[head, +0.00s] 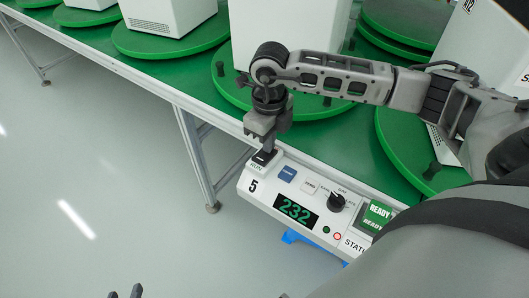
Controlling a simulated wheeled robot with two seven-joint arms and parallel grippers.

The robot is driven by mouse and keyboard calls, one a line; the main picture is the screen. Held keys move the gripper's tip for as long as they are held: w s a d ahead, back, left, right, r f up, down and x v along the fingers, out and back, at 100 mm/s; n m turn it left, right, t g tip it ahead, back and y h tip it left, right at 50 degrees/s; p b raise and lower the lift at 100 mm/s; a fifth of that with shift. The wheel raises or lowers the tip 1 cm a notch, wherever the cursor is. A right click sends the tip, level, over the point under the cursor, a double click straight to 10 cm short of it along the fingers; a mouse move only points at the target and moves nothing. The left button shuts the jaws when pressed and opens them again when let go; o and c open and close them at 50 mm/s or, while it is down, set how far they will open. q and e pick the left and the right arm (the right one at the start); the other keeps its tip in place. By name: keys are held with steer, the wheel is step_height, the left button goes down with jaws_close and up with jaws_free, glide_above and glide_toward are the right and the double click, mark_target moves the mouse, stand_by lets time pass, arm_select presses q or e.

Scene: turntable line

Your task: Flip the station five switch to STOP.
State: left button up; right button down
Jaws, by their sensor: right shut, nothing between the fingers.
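The station five panel (262,194) is a white box on the table's front edge, marked 5, with a green 232 display (296,209). Its black switch (263,158) is at the panel's upper left corner, with RUN lettered on the near side; any STOP lettering is hidden by my gripper. My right gripper (264,145) is shut and empty, pointing down at the switch; its tips are at or just above it, and I cannot tell whether they touch. My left gripper (125,294) shows only its two fingertips at the bottom edge, apart and empty, far from the panel.
The panel also bears a blue button (287,174), a black knob (336,202) and a green READY screen (375,216). Green turntables (168,38) with white machines stand on the green table behind. The floor (90,180) at left is clear.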

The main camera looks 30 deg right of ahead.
step_height(320, 180, up, 7)
steer(key=p, duration=0.4)
steer(key=shift+p, duration=0.3)
stand_by(0.4)
